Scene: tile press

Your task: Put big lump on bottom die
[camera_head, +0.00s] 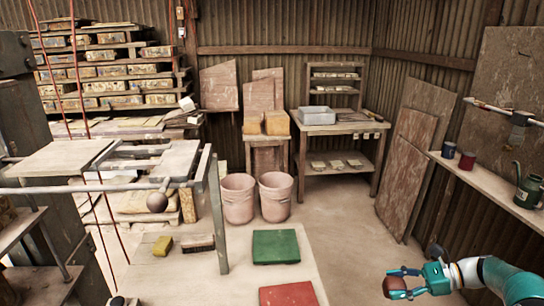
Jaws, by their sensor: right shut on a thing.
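My right gripper (408,282) is at the lower right, its arm coming in from the right edge. Its teal fingers are shut on a reddish-brown rounded lump (394,286), held to the right of the low pale surface (225,280). A green slab (275,246) lies flat on that surface, with a red slab (287,295) in front of it, cut off by the bottom edge. I cannot tell which piece is the bottom die. My left gripper cannot be made out.
Two pink buckets (238,198) stand behind. A shelf at right holds cups and a green can (528,191).

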